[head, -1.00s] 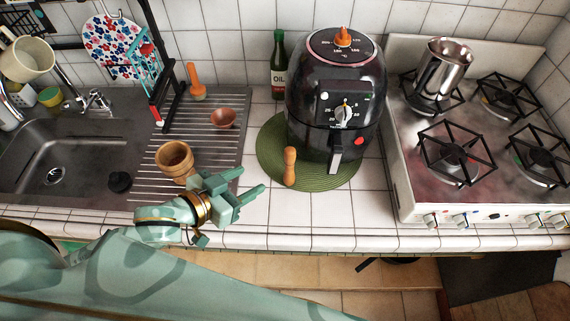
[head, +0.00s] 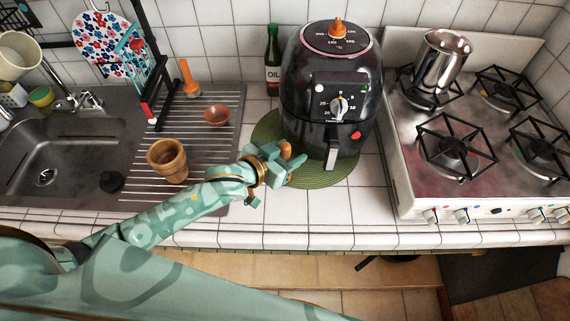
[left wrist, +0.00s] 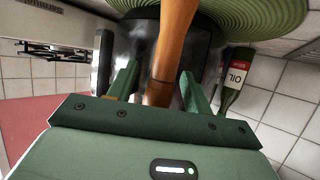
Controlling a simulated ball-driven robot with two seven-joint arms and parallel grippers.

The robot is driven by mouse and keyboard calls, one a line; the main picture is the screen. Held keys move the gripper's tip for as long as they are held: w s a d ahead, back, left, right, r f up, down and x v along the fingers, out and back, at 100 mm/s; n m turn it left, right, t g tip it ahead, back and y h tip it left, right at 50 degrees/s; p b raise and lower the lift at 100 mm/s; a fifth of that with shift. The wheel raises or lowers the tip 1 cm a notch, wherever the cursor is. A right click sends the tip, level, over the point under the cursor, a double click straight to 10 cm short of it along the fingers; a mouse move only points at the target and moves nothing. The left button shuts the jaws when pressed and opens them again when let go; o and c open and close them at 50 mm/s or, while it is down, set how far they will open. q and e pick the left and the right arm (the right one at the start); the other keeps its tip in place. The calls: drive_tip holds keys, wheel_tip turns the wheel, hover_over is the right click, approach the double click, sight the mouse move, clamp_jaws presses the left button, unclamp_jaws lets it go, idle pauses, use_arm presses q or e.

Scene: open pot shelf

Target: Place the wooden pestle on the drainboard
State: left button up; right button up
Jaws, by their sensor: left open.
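The wooden pestle (head: 285,151) stands upright on the green round mat (head: 325,180), in front of the black air fryer. My left gripper (head: 290,163) is at the pestle with its fingers open, hiding most of its lower part in the head view. In the left wrist view the pestle (left wrist: 172,50) runs between the two spread fingers (left wrist: 160,90), with a gap visible at the right finger. The ribbed metal drainboard (head: 222,140) lies to the left, beside the sink. My right gripper is not in view.
The air fryer (head: 330,95) stands close behind the gripper. An oil bottle (head: 272,62) is at the back; the stove (head: 410,165) is right.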

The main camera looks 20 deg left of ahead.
use_arm(q)
drive_tip(key=shift+w+d+f, duration=0.15)
drive_tip(key=shift+w+d, duration=0.05)
drive_tip(key=shift+w, duration=0.15)
clamp_jaws()
